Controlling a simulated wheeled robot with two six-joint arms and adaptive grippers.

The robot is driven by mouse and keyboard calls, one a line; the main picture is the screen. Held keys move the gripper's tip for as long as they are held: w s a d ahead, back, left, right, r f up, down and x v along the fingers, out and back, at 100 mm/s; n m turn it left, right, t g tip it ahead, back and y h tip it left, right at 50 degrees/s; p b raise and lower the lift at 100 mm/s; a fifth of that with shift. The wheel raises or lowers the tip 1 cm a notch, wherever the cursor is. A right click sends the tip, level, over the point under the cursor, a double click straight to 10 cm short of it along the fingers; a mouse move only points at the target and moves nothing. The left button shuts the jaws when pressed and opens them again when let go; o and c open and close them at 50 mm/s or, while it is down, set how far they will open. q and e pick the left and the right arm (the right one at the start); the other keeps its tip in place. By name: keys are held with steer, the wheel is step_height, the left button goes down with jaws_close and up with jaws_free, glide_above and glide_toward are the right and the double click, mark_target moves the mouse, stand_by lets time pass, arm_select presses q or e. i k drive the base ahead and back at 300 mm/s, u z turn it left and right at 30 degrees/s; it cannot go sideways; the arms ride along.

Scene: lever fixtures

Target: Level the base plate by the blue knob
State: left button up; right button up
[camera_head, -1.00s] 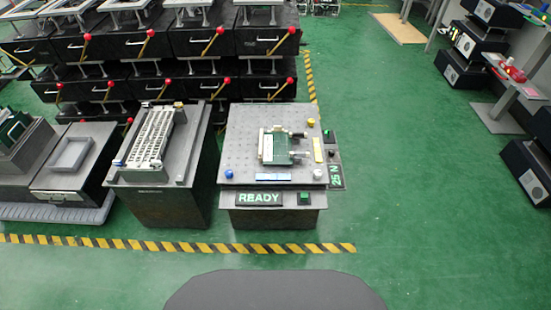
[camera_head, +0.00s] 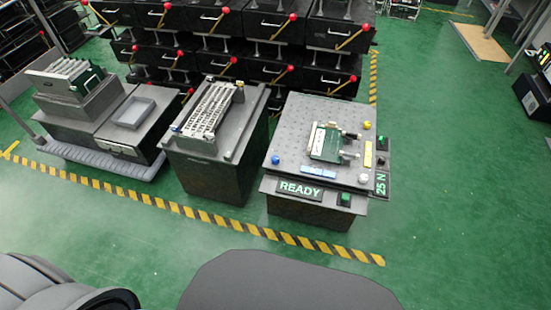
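The base plate (camera_head: 302,116) is a grey perforated plate on top of a dark stand, right of the middle. The blue knob (camera_head: 276,160) is at its left front corner. A yellow knob (camera_head: 367,125) is at the far right corner and a white knob (camera_head: 363,178) at the front right. A green circuit board (camera_head: 326,142) lies on the plate, with a light blue strip (camera_head: 318,172) in front. I cannot tell whether the plate is tilted. Neither of my grippers is in view.
The stand's front has a READY sign (camera_head: 300,190), a green button (camera_head: 345,199) and a 25 N display (camera_head: 381,183). A grey stand with a white rack (camera_head: 208,110) is to its left. Yellow-black floor tape (camera_head: 255,231) runs in front. Open green floor lies to the right.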

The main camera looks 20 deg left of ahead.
mark_target(274, 160)
steer(key=z, duration=0.7)
steer(key=i, duration=0.95)
steer(key=u, duration=0.2)
